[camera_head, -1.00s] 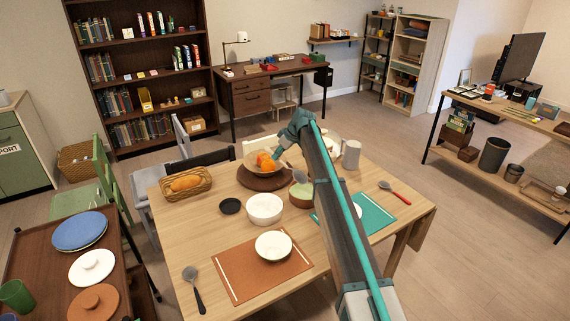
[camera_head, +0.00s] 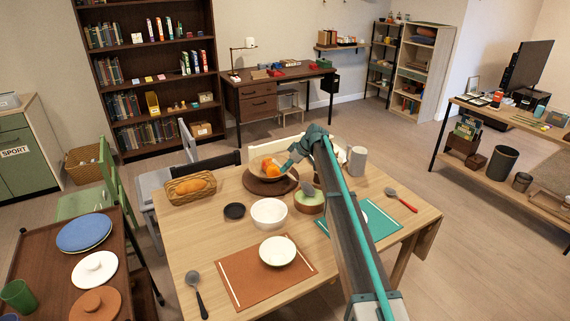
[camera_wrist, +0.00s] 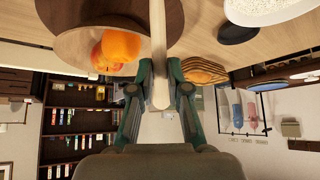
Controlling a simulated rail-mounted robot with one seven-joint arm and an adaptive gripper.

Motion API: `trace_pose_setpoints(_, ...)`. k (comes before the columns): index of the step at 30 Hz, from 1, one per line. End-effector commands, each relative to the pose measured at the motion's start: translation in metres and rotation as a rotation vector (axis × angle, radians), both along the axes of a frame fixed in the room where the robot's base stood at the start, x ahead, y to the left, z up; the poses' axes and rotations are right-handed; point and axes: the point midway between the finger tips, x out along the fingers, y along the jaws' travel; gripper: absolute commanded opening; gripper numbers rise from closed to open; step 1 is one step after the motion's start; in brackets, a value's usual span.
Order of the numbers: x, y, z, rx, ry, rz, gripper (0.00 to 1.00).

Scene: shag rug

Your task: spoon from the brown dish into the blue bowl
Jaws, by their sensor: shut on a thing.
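My gripper (camera_wrist: 160,75) is shut on a pale, long handle, which I take to be the spoon (camera_wrist: 158,35); its other end is outside the wrist view. In the head view my gripper (camera_head: 290,162) is at the right of a brown bowl of orange fruit (camera_head: 283,176). A brown-sided dish with a green inside (camera_head: 310,205) stands nearer, partly behind my arm. A grey, spoon-like piece (camera_head: 307,187) shows over its rim; I cannot tell whether it belongs to the held handle. I cannot make out a clearly blue bowl.
Two white bowls (camera_head: 269,213) (camera_head: 277,251), a bread basket (camera_head: 191,189) and a black disc (camera_head: 234,211) are on the table. A grey mug (camera_head: 357,160), a red-handled spoon (camera_head: 402,200) and a black-handled spoon (camera_head: 197,291) lie or stand farther out. A trolley is left.

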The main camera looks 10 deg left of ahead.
Motion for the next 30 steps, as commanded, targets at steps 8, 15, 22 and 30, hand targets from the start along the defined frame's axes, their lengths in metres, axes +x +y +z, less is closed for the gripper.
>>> trace_pose_setpoints(8,-0.001,-0.005,-0.024,0.0,0.001,-0.001,0.0)
trace_pose_setpoints(15,-0.002,-0.01,-0.034,-0.026,0.006,0.0,0.0)
trace_pose_setpoints(22,0.0,-0.012,-0.03,-0.185,0.039,0.003,0.0)
trace_pose_setpoints(30,0.0,-0.007,-0.014,-0.31,0.068,0.0,0.0)
